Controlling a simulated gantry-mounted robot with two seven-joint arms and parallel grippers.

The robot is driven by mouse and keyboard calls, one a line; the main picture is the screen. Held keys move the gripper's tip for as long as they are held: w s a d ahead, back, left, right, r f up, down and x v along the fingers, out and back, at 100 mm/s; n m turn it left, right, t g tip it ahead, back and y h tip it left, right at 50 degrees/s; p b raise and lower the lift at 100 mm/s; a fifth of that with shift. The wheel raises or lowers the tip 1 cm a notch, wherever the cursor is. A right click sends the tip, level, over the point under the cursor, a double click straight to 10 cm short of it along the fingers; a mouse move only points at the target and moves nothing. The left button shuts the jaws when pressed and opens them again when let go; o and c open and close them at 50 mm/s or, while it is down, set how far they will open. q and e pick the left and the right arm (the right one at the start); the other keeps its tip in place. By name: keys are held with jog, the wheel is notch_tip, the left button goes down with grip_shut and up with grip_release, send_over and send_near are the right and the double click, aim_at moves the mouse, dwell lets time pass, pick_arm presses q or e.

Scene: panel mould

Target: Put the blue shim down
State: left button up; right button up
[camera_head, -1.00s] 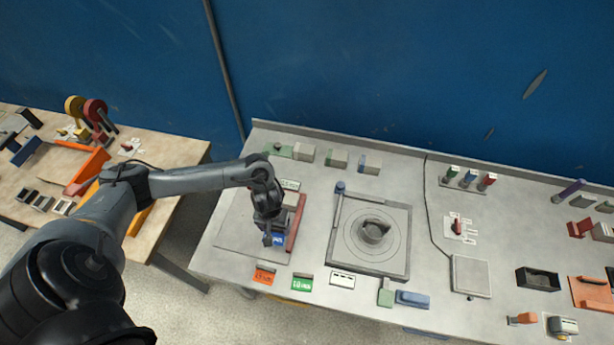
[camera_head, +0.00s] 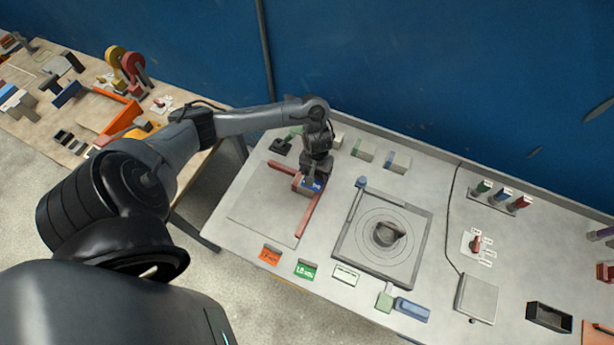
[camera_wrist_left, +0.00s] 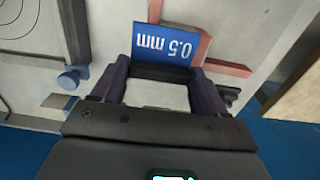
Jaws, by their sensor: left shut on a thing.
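The blue shim (camera_head: 313,186), a flat plate marked "0.5 mm", also shows in the left wrist view (camera_wrist_left: 163,42). My left gripper (camera_head: 314,178) is shut on its edge; in the left wrist view the two dark fingers (camera_wrist_left: 159,72) are at its near side. The shim is over the corner area of the red L-shaped fence (camera_head: 308,216) on the grey plate (camera_head: 262,205). It hides part of the fence. I cannot tell whether it touches the fence or the plate. My right gripper is not in view.
A square mould with rings (camera_head: 360,245) stands just right of the plate. Orange (camera_head: 270,255), green (camera_head: 306,270) and white (camera_head: 346,275) labels lie along the front. Small blocks (camera_head: 363,149) line the back. The plate left of the fence is clear.

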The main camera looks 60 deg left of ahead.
aim_at(307, 173)
pick_arm(q)
jog(key=a+f, duration=0.1)
jog(key=a, duration=0.1)
jog(key=s+a+f, duration=0.1)
jog(key=a, duration=0.1)
jog(key=shift+a+f, duration=0.1)
jog(key=shift+f, duration=0.2)
notch_tip(307, 173, down, 4)
jog(key=shift+r+b, duration=0.2)
jog(key=shift+b, duration=0.25)
jog(key=shift+f, duration=0.15)
jog(key=o, duration=1)
jog(key=shift+f, duration=0.15)
jog(key=shift+o, duration=0.2)
